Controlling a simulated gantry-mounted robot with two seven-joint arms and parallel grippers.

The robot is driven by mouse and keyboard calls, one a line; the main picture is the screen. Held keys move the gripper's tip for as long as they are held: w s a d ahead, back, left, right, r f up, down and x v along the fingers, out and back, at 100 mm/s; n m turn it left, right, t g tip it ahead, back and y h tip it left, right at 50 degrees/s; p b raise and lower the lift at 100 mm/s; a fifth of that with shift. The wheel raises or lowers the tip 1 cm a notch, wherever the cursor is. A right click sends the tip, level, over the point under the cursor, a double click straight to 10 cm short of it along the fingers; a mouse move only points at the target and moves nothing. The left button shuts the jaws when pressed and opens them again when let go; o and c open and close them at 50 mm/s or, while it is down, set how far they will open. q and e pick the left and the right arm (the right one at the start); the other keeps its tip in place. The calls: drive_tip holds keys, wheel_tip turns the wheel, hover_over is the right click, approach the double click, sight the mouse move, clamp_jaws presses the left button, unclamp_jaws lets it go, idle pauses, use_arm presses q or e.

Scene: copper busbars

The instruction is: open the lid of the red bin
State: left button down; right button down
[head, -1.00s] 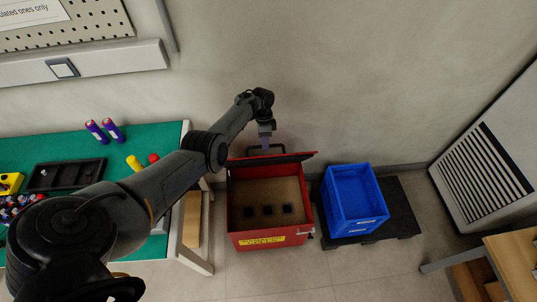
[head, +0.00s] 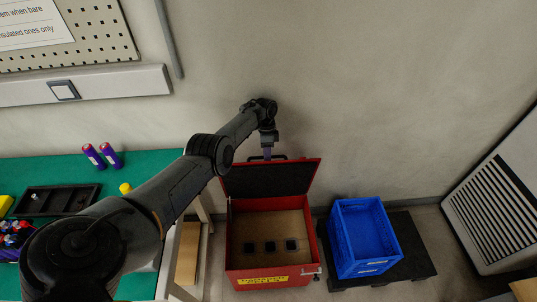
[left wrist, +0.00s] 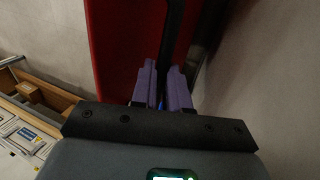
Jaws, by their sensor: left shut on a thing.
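The red bin (head: 230,262) stands on the floor against the wall, with a yellow label on its front. Its lid (head: 270,180) is raised at the back, its dark inner face showing and the bin's mouth uncovered. Several dark square items lie on the brown bottom inside. My left gripper (head: 267,153) is at the lid's upper edge, shut on the dark lid handle (head: 281,157). In the left wrist view the purple fingers (left wrist: 162,85) close around the dark bar of the handle (left wrist: 176,35), beside the red lid (left wrist: 112,45). My right gripper is not in view.
A blue crate (head: 335,240) sits on a black pallet (head: 418,250) right of the bin. A green-topped bench (head: 130,160) with a black tray (head: 60,200) and purple cylinders (head: 94,156) is at left. A vented cabinet (head: 500,215) stands at far right. The wall is close behind the lid.

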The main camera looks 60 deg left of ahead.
use_arm(q)
drive_tip(key=c, duration=1.5)
unclamp_jaws()
drive_tip(key=shift+s+d+f, duration=0.15)
drive_tip(key=shift+s+f, duration=0.05)
drive_tip(key=shift+f, duration=0.15)
drive_tip(key=shift+c, duration=0.2)
drive_tip(key=o, duration=0.4)
drive_tip(key=shift+s+d, duration=0.15)
drive_tip(key=shift+s, duration=0.05)
drive_tip(key=shift+w+r, duration=0.2)
drive_tip(key=shift+r+p, duration=0.35)
wheel_tip(320, 180, up, 4)
drive_tip(key=p, duration=0.3)
drive_tip(key=shift+f, duration=0.15)
drive_tip(key=shift+w+d+r+p, duration=0.6)
drive_tip(key=shift+d+r+p, duration=0.5)
drive_tip(key=shift+d+p, duration=0.65)
drive_tip(key=shift+w+d+r+p, duration=0.55)
drive_tip(key=shift+d+r+p, duration=0.5)
drive_tip(key=shift+d+p, duration=0.65)
drive_tip(key=shift+w+d+r+p, duration=0.6)
drive_tip(key=shift+d+r+p, duration=0.7)
drive_tip(key=shift+d, duration=0.65)
drive_tip(key=shift+f, duration=0.2)
